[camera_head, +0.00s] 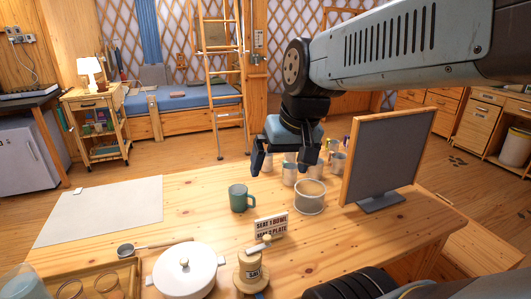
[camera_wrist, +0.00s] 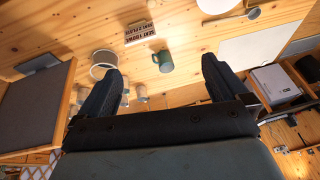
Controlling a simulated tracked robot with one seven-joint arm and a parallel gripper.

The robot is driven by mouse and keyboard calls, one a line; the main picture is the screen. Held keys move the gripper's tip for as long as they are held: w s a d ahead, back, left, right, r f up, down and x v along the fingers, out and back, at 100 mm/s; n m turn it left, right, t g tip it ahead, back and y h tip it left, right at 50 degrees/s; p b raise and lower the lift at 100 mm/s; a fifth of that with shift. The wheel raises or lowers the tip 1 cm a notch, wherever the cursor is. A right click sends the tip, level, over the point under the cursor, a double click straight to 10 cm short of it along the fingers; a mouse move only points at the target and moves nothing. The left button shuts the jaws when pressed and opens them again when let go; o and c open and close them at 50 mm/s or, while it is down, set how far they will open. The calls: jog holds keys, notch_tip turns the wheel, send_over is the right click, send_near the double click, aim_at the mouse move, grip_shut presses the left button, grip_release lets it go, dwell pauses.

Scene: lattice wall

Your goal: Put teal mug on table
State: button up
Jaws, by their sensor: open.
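The teal mug (camera_head: 239,199) stands upright on the wooden table (camera_head: 340,235), left of a small sign, with its handle to the right. It also shows in the wrist view (camera_wrist: 164,61), beyond the fingertips and roughly between them. My gripper (camera_head: 285,170) hangs above the back of the table, behind and above the mug in the head view. Its jaws are open and empty, apart from the mug. In the wrist view my gripper (camera_wrist: 160,72) shows both dark fingers spread wide.
A sign (camera_head: 271,227) and a grey-white bowl (camera_head: 310,197) stand right of the mug. Several cups (camera_head: 290,174) are behind, below my gripper. A lidded white pot (camera_head: 185,270) and wooden grinder (camera_head: 252,270) are in front. A pale mat (camera_head: 105,210) lies left.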

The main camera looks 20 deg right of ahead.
jog(key=shift+s+d+r+n+t+h, duration=0.4)
jog(key=shift+s+d+r+t+h, duration=0.1)
jog(key=shift+s+d+r+t, duration=0.5)
jog(key=shift+w, duration=0.15)
dwell(0.9)
